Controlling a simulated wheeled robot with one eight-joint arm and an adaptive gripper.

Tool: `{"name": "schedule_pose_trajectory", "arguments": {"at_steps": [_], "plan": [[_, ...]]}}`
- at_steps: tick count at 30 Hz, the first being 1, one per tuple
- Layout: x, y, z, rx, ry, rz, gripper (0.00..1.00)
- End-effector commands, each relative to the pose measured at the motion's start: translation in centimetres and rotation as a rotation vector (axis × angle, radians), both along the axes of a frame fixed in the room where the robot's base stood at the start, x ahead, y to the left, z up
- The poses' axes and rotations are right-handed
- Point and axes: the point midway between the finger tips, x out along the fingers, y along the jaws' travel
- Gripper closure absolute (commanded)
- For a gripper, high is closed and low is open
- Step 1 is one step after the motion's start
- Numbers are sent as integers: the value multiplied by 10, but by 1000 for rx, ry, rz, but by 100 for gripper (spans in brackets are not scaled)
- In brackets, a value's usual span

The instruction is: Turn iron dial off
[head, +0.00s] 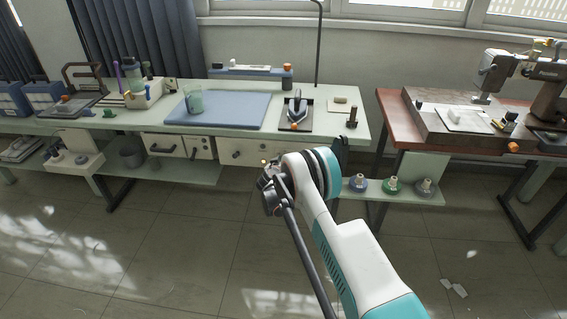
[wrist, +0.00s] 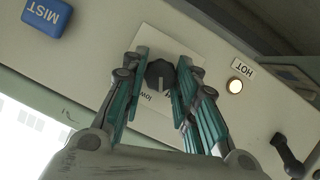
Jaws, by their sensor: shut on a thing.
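In the wrist view a dark round dial (wrist: 159,74) with a pale pointer mark sits on a cream panel (wrist: 205,45), on a white plate with the word "low" beside it. My gripper (wrist: 163,66) has its teal-padded fingers on both sides of the dial and is shut on it. A round light (wrist: 237,86) beside a HOT label glows pale. A blue MIST button (wrist: 46,16) is at the upper left. In the head view the iron (head: 296,107) stands on the bench; my arm hides the dial and the fingertips.
A dark handle (wrist: 288,155) juts from the panel in the wrist view. The pale green bench (head: 340,128) has a blue mat (head: 222,110) and small tools. A sewing machine (head: 545,85) stands on the red-brown table at right. The floor in front is mostly clear.

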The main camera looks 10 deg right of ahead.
Motion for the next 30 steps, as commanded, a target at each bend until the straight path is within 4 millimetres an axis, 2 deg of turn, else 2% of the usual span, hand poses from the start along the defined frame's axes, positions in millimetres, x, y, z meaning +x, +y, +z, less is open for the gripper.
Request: {"name": "schedule_pose_trajectory", "arguments": {"at_steps": [17, 18, 20, 21, 30], "plan": [[0, 1, 0, -42, 14, 1, 96], [0, 1, 0, -42, 14, 1, 68], [0, 1, 0, -42, 14, 1, 54], [0, 1, 0, -42, 14, 1, 52], [0, 1, 0, -41, 13, 1, 52]]}}
